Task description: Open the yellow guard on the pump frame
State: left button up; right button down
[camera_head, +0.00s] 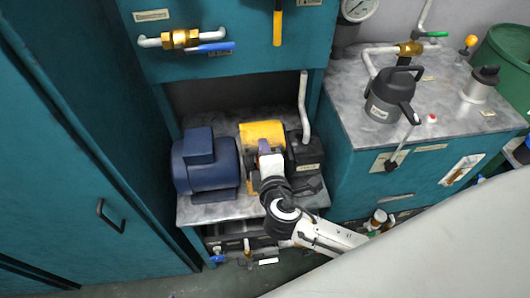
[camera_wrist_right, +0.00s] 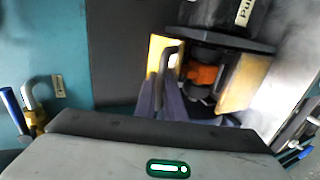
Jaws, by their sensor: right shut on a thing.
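The yellow guard (camera_head: 262,130) sits between the blue motor (camera_head: 205,163) and the black pump (camera_head: 306,154) on the pump frame. In the right wrist view, yellow guard panels (camera_wrist_right: 243,84) show on both sides of an orange coupling (camera_wrist_right: 203,74), which is exposed between them. My right gripper (camera_head: 264,146) is at the guard's front. In the right wrist view its fingers (camera_wrist_right: 169,84) are shut around a dark handle (camera_wrist_right: 170,56) beside the narrow yellow panel. The fingers hide part of the handle. My left gripper is not in view.
The grey shelf (camera_head: 208,212) sits in a teal cabinet recess. A brass valve (camera_head: 180,39) with a blue lever is above. At right, a tank top (camera_head: 350,88) carries a dark filler (camera_head: 391,96).

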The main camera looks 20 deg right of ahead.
jog(key=shift+w+r, duration=0.15)
jog(key=c, duration=1.9)
grip_release()
jog(key=shift+c, duration=0.2)
jog(key=shift+o, duration=0.5)
jog(key=shift+s, duration=0.2)
jog(key=v, duration=1)
jog(key=shift+r, duration=0.15)
